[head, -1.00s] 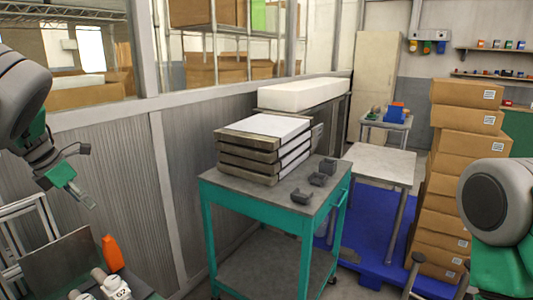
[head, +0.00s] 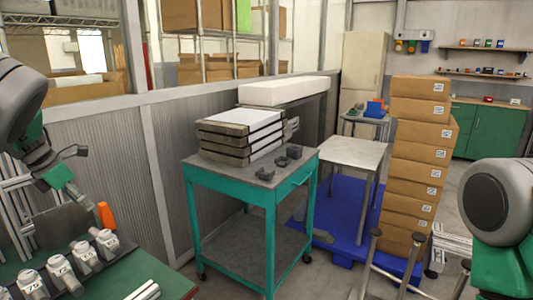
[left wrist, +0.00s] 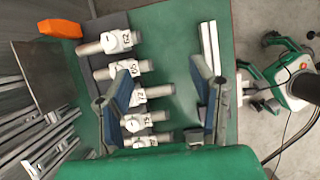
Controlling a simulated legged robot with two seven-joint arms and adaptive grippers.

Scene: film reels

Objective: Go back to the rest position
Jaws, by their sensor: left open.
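My left gripper (head: 84,200) hangs at the left of the head view, above the far left part of a green-topped table (head: 125,278). In the left wrist view the gripper (left wrist: 160,92) is open, with its two blue-grey fingers wide apart and nothing held between them. Below the fingers, a row of white numbered fittings (left wrist: 128,68) lies on the green table. Of my right arm only a grey and green link shows at the right edge of the head view; its gripper is out of view.
A teal cart (head: 230,182) carries a stack of grey trays (head: 240,140) and several small dark blocks. Stacked cartons (head: 408,165) stand right of a metal table (head: 355,152) on a blue pallet. An orange object (head: 106,214) and white bars (left wrist: 209,60) lie on the green table.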

